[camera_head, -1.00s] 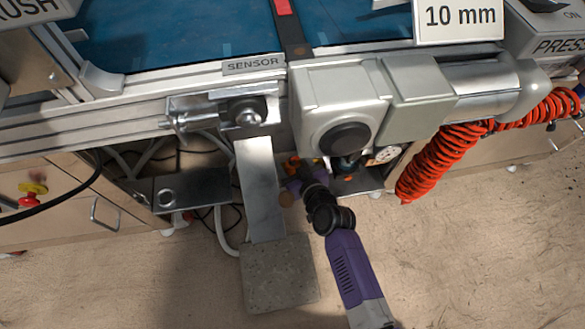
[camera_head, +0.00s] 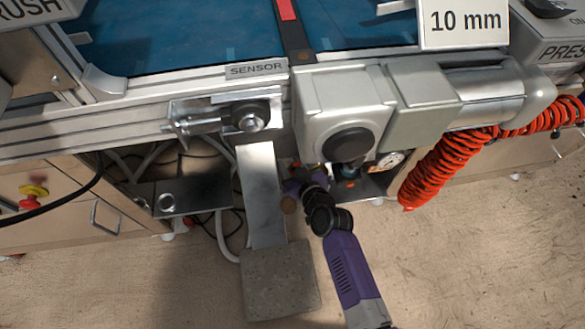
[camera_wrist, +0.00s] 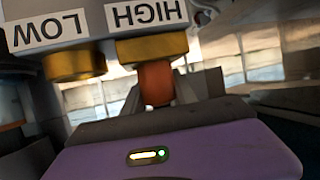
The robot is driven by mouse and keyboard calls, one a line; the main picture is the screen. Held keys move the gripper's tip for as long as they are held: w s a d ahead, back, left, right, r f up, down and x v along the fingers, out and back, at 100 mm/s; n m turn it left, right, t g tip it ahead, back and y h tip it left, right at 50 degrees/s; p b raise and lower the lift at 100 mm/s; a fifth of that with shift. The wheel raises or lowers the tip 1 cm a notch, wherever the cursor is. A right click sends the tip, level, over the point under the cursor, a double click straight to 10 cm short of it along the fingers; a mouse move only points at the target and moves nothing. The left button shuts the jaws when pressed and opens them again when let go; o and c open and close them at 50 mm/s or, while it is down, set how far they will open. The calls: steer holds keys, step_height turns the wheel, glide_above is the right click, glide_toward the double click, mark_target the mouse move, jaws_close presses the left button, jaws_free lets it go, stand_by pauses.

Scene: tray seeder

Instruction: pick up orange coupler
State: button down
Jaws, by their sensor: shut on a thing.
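The orange coupler (camera_wrist: 157,83) shows in the wrist view, just below the brass fitting (camera_wrist: 152,47) under the HIGH label. I cannot tell whether it touches that fitting. My gripper (camera_wrist: 160,92) is shut on the coupler, with grey fingers at its sides. My purple gripper body hides its lower end. In the head view my gripper (camera_head: 296,184) reaches in under the machine's front edge, right of a metal plate, and the held coupler cannot be made out there.
A second brass fitting (camera_wrist: 74,66) sits under the LOW label. In the head view a metal plate (camera_head: 262,195) runs down to a grey pad (camera_head: 279,281). A red coiled hose (camera_head: 440,168) hangs at the right. The motor housing (camera_head: 338,110) overhangs my gripper. The floor in front is clear.

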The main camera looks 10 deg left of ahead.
steer(key=shift+r, duration=0.1)
steer(key=shift+r+p, duration=0.5)
steer(key=shift+r, duration=0.1)
step_height(320, 180, up, 2)
steer(key=shift+r+p, duration=0.1)
steer(key=shift+p, duration=0.7)
steer(key=s+d, duration=0.5)
steer(key=s, duration=0.3)
steer(key=s+d, duration=0.4)
steer(key=s, duration=0.3)
steer(key=w+a+b, duration=0.2)
steer(key=w, duration=0.4)
steer(key=shift+w+f, duration=0.25)
steer(key=shift+f, duration=0.15)
steer(key=shift+w, duration=0.1)
steer(key=shift+w+d+b, duration=0.2)
steer(key=shift+d+b, duration=0.45)
steer(key=shift+d, duration=0.1)
steer(key=shift+w+d+b, duration=0.2)
steer(key=shift+d+b, duration=0.45)
steer(key=shift+d, duration=0.1)
